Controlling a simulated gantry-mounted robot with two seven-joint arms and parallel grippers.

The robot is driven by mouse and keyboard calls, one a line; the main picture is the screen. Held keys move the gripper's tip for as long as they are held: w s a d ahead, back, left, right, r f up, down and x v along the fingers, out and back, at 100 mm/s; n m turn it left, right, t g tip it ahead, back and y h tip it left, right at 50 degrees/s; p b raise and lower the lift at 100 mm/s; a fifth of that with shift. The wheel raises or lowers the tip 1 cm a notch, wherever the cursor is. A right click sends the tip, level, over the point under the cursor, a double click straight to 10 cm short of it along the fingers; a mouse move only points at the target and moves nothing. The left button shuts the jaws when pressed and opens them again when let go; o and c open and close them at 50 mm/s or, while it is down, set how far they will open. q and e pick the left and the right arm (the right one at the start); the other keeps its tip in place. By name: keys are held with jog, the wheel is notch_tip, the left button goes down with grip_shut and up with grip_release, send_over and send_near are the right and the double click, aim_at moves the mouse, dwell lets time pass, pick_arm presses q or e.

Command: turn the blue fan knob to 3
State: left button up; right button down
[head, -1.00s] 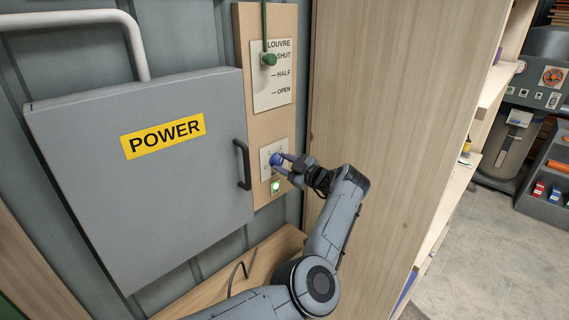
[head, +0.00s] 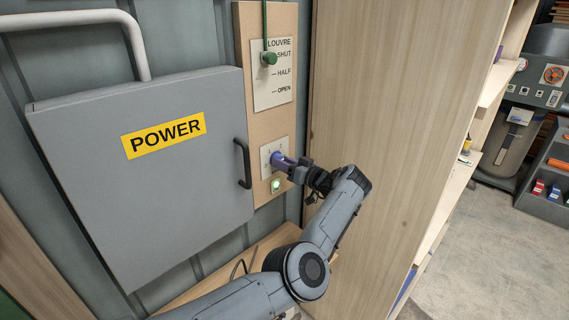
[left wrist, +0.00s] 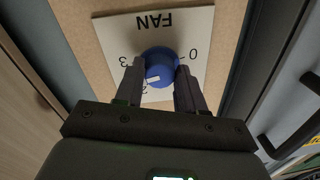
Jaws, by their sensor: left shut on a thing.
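The blue fan knob (left wrist: 160,67) sits on a pale plate (left wrist: 205,35), which appears upside down in the left wrist view with FAN, 3 at left and 0 at right. A small light mark on the knob's lower part lies near a partly hidden 2; its exact setting is hard to read. My left gripper (left wrist: 160,72) is shut on the knob, one finger on each side. In the head view my left gripper (head: 282,160) reaches the plate (head: 267,147) from the right and hides most of the knob. My right gripper is not in view.
A grey POWER box (head: 90,190) with a dark handle (head: 243,164) stands just left of the plate. A wooden panel (head: 390,110) stands close on the right.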

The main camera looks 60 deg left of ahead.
pick_arm(q)
jog(key=m+p, duration=0.1)
jog(key=m, duration=0.4)
jog(key=shift+s, duration=0.1)
dwell(0.4)
jog(key=o, duration=1)
jog(key=shift+o, duration=0.2)
jog(key=shift+d, duration=0.15)
